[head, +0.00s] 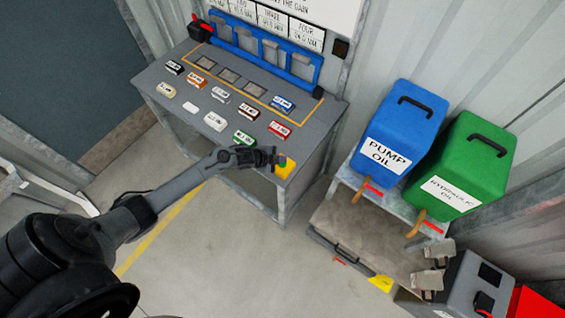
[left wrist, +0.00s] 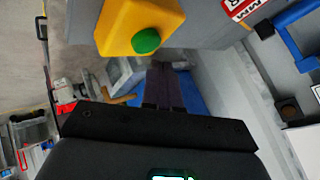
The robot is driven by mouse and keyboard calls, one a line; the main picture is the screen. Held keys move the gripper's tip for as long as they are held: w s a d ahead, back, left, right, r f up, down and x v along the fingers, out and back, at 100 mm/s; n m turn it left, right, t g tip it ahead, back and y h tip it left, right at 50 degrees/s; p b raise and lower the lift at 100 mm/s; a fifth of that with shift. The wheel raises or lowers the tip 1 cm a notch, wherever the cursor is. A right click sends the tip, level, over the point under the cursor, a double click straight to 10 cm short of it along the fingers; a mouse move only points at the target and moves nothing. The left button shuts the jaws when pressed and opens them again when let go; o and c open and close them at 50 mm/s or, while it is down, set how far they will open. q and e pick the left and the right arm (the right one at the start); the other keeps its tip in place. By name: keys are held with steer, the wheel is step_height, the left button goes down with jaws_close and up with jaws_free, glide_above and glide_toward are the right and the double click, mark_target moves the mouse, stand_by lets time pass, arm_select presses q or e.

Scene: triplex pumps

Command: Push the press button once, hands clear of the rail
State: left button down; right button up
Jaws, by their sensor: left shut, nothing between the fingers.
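The press button is a green button (left wrist: 146,41) on a yellow box (head: 285,167) at the front right corner of the grey bench (head: 262,186). The yellow box also shows large at the top of the left wrist view (left wrist: 118,22). My left gripper (head: 272,155) is shut and empty, right beside the box in the head view. In the left wrist view its dark fingers (left wrist: 163,88) lie just below the green button; I cannot tell whether they touch the box. The blue rail (head: 300,72) stands along the bench's back edge, away from the gripper. My right gripper is not in view.
Several labelled coloured blocks (head: 215,121) lie on the bench left of the gripper. A blue pump oil can (head: 400,125) and a green hydraulic oil can (head: 470,150) stand to the right. The floor in front of the bench is clear.

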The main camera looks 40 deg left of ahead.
arm_select(q)
steer(key=shift+f, duration=0.1)
stand_by(0.6)
steer(key=shift+f, duration=0.35)
steer(key=shift+f+b, duration=0.1)
steer(key=shift+b, duration=0.25)
